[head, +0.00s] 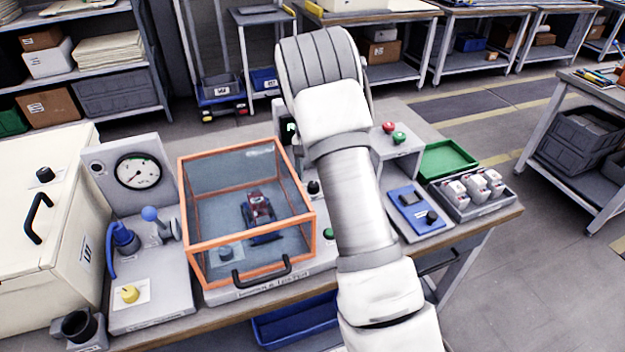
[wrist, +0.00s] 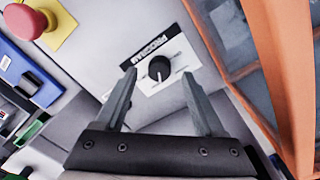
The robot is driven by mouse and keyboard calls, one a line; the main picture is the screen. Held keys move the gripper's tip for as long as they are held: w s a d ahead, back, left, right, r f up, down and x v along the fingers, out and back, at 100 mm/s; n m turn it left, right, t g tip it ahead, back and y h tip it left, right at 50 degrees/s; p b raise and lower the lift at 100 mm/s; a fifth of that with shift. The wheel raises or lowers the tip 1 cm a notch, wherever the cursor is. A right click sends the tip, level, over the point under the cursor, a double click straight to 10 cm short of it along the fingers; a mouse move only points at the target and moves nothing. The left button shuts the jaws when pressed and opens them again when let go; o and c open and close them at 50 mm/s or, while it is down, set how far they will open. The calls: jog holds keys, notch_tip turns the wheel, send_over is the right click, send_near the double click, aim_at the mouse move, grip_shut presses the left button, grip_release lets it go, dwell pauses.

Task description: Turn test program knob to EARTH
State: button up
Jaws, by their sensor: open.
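The test program knob (wrist: 160,67) is a round black knob on a white plate lettered PROGRAM, seen in the wrist view. A pale mark shows on it, but the position names around it are too small to read, so I cannot tell its setting. My gripper (wrist: 159,76) is open, with one finger on each side of the knob and visible gaps to both. I cannot tell how deep the fingertips are relative to it. In the head view my arm hides the gripper; a small black knob (head: 313,187) beside the arm may be the same one.
An orange-framed clear box (head: 248,215) stands close beside the knob; its frame (wrist: 285,70) fills the wrist view's right side. A red button (wrist: 25,22) on yellow is at the upper left. A blue handheld device (head: 415,210) and green tray (head: 447,160) lie right of my arm.

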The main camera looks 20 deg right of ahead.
notch_tip(320, 180, up, 15)
jog(key=p, duration=0.1)
jog(key=shift+w+a, duration=0.25)
jog(key=s+a+r+n+t, duration=0.2)
jog(key=s+a+r, duration=0.1)
jog(key=s+r, duration=0.35)
jog(key=s+a+r+n+t, duration=0.1)
jog(key=s+a+r, duration=0.2)
jog(key=s+r, duration=0.4)
jog(key=s+a+f+n+t, duration=0.1)
jog(key=s+a+n, duration=0.1)
jog(key=s, duration=0.7)
jog(key=s+a+f+n+t+p, duration=0.1)
jog(key=s+a+n+t, duration=0.1)
jog(key=s, duration=0.8)
jog(key=shift+s+a+f+n, duration=0.2)
jog(key=shift+s+n, duration=0.1)
jog(key=shift+n, duration=0.3)
